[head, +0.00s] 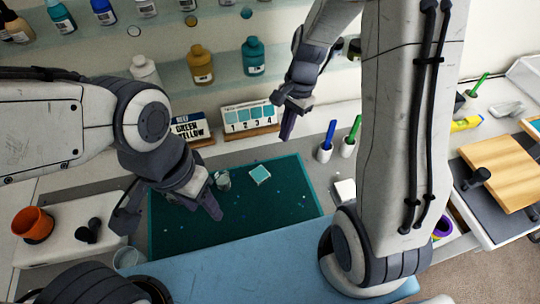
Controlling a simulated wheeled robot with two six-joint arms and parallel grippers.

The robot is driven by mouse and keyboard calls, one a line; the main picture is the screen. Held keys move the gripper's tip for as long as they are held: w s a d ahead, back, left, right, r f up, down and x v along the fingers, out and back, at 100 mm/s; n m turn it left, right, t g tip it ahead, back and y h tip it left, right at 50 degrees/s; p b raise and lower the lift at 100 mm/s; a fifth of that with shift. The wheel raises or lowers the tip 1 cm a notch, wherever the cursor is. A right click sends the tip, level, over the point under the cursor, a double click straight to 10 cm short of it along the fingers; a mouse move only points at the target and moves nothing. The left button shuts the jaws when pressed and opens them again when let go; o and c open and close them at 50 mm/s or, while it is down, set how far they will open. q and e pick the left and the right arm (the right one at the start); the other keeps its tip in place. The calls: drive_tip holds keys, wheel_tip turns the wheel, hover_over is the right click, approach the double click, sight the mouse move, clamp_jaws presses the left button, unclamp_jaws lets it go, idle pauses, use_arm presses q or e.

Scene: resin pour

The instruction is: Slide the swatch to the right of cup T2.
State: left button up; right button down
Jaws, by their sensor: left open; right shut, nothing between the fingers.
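My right gripper (288,128) is shut and empty, raised near the mat's back right corner, apart from the swatch.
Blue (326,142) and green (351,136) pens stand at right. An orange cup (33,225) is far left. The mat's right part is mostly clear.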

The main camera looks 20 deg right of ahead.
sight(262, 173)
drive_tip(key=shift+m, duration=0.9)
drive_tip(key=x, duration=0.3)
drive_tip(key=d+x, duration=0.1)
drive_tip(key=x, duration=0.3)
drive_tip(key=w+d+x, duration=0.1)
drive_tip(key=x, duration=0.2)
drive_tip(key=shift+s+f, duration=0.1)
drive_tip(key=shift+f, duration=0.55)
drive_tip(key=a, duration=0.1)
drive_tip(key=s+a+p, duration=0.1)
drive_tip(key=a, duration=0.1)
drive_tip(key=shift+f, duration=0.1)
drive_tip(key=shift+s+a, duration=0.15)
drive_tip(key=shift+a, duration=0.15)
drive_tip(key=a, duration=0.1)
drive_tip(key=s+a, duration=0.1)
drive_tip(key=a, duration=0.1)
drive_tip(key=shift+s+a+b, duration=0.2)
drive_tip(key=shift+b, duration=0.1)
drive_tip(key=shift+d, duration=0.1)
